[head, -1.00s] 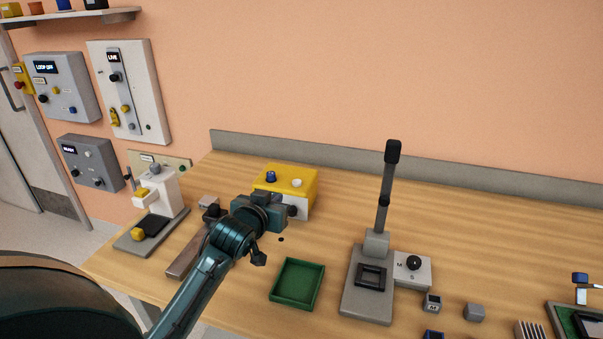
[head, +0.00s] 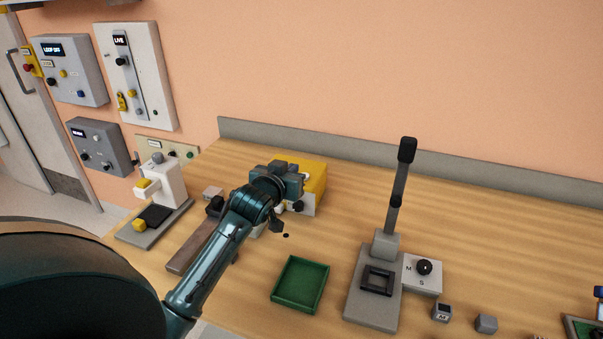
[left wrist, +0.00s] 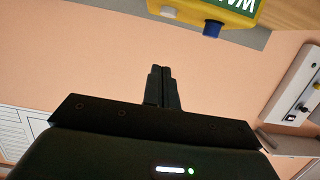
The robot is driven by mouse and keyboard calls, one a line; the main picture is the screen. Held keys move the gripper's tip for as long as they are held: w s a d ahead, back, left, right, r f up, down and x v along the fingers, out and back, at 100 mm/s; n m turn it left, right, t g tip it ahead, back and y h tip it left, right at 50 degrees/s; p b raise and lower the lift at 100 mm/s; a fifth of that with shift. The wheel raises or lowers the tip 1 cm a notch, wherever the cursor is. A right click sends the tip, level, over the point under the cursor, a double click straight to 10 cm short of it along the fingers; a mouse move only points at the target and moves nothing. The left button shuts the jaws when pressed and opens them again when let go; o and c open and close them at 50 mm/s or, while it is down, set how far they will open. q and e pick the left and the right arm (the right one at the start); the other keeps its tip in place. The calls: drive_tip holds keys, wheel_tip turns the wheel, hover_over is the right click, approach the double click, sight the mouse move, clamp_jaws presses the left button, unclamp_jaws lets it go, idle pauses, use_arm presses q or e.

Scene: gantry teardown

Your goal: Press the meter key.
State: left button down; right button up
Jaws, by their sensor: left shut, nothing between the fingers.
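A yellow box (head: 316,182) with a light front stands at the back of the bench; I take it to be the meter. It also shows upside down at the top of the left wrist view (left wrist: 190,8), with a green display, a blue button (left wrist: 212,29) and a white button (left wrist: 169,12). I cannot tell which one is the meter key. My left gripper (head: 287,178) is in front of the box and hides much of its top in the head view. Its fingers (left wrist: 161,72) are shut and empty, apart from the buttons in the left wrist view. My right gripper is out of view.
A green tray (head: 301,284) lies in front of the box. A lever press (head: 372,295) with a tall handle stands to its right, beside a dial box (head: 422,275). A white device (head: 163,183) stands at the left. Wall panels (head: 135,75) hang behind.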

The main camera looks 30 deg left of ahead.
use_arm(q)
drive_tip(key=x, duration=0.7)
drive_tip(key=shift+w+a+p, duration=0.1)
drive_tip(key=shift+w+p, duration=0.2)
wheel_tip(320, 180, down, 3)
drive_tip(key=shift+w+r, duration=0.15)
drive_tip(key=shift+r, duration=0.1)
drive_tip(key=shift+f, duration=0.85)
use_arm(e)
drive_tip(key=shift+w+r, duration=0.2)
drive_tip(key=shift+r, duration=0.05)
